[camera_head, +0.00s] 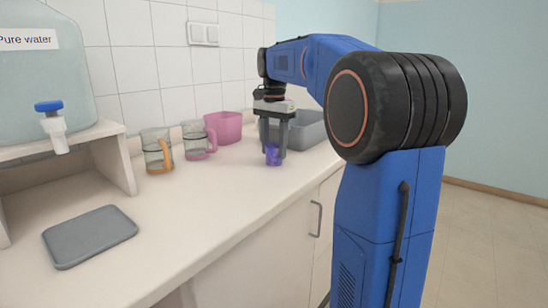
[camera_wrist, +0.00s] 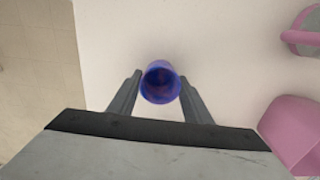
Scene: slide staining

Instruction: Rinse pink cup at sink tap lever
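A small blue-purple cup (camera_head: 273,155) stands between the fingers of my gripper (camera_head: 273,140) in the head view. In the wrist view the cup (camera_wrist: 161,84) is seen from above, with a dark purple inside, between the fingertips (camera_wrist: 160,78). The fingertips lie close to its sides; I cannot tell whether they press on it. A pink container (camera_head: 223,127) stands by the wall, left of my gripper; it also shows in the wrist view (camera_wrist: 295,130). A grey basin (camera_head: 306,132) lies behind my gripper, partly hidden. No tap lever is visible.
A glass mug with a pink handle (camera_head: 199,141) and one with an orange handle (camera_head: 157,152) stand left of the pink container. A grey tray (camera_head: 90,236) lies at front left, near a water tank (camera_head: 45,85) on a shelf. The counter's middle is clear.

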